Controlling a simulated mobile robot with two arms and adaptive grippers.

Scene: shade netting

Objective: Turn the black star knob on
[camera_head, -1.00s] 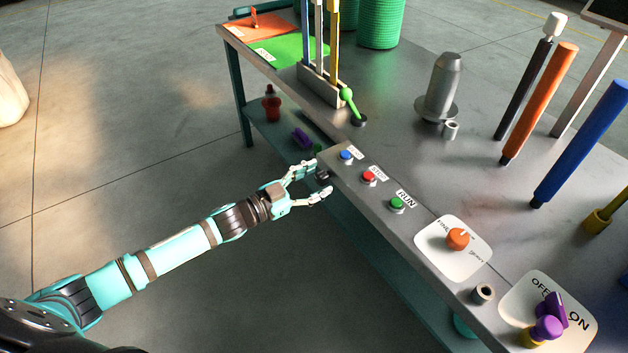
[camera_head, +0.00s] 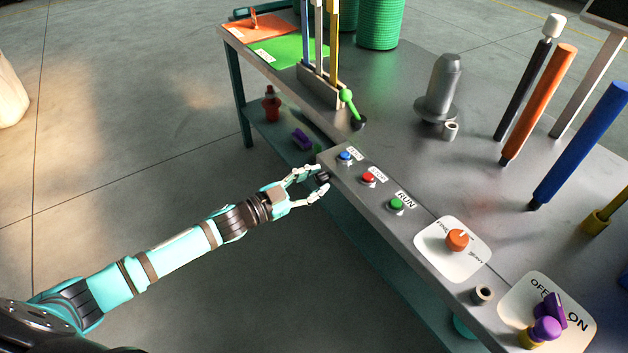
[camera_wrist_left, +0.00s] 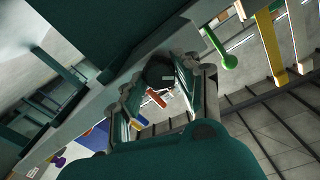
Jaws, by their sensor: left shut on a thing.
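The black star knob (camera_head: 323,177) sits on the side face of the grey console, near its left end. My left gripper (camera_head: 321,183) reaches it from the left, with one finger on each side of it. In the left wrist view the dark round knob (camera_wrist_left: 158,74) lies between the fingers of my left gripper (camera_wrist_left: 160,90), which is shut on it. The fingers hide part of the knob, and I cannot make out its points or any on mark. My right gripper is not in view.
Blue (camera_head: 346,156), red (camera_head: 369,177) and green (camera_head: 397,203) buttons line the console top close to the knob. An orange dial (camera_head: 457,239) and a purple switch (camera_head: 551,309) are further right. A green-tipped lever (camera_head: 347,97) stands behind.

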